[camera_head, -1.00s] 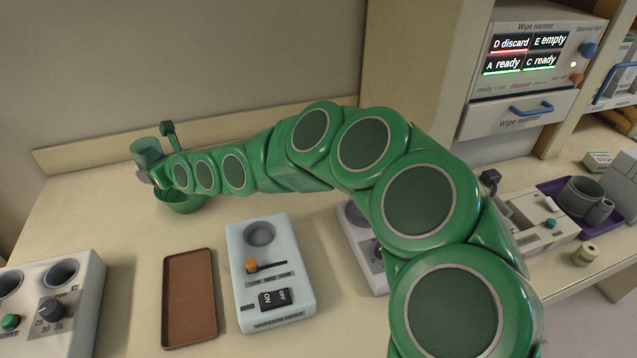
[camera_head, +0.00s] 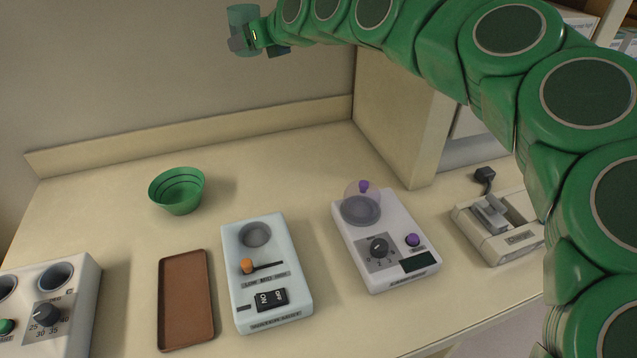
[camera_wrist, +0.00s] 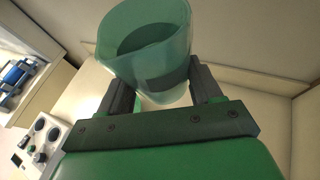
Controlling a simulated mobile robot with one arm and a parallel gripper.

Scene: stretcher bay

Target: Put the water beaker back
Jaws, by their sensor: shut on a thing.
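The water beaker (camera_head: 242,22) is a see-through teal cup, high up at the top of the head view. My gripper (camera_head: 254,36) is shut on it and holds it in the air, well above the counter. In the wrist view the beaker (camera_wrist: 150,45) sits between both fingers, with its open mouth in view. A darker area shows inside it; I cannot tell how much water it holds. A green bowl (camera_head: 178,199) stands on the counter below. A pale blue device (camera_head: 285,300) with a round well (camera_head: 256,235), an orange slider and an ON/OFF switch stands right of it.
A brown tray (camera_head: 187,300) lies left of the blue device. A white device with two wells (camera_head: 85,300) is at the left edge. A white unit with a clear, purple-knobbed lid (camera_head: 400,265) stands to the right. A cabinet side (camera_head: 400,120) rises behind it.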

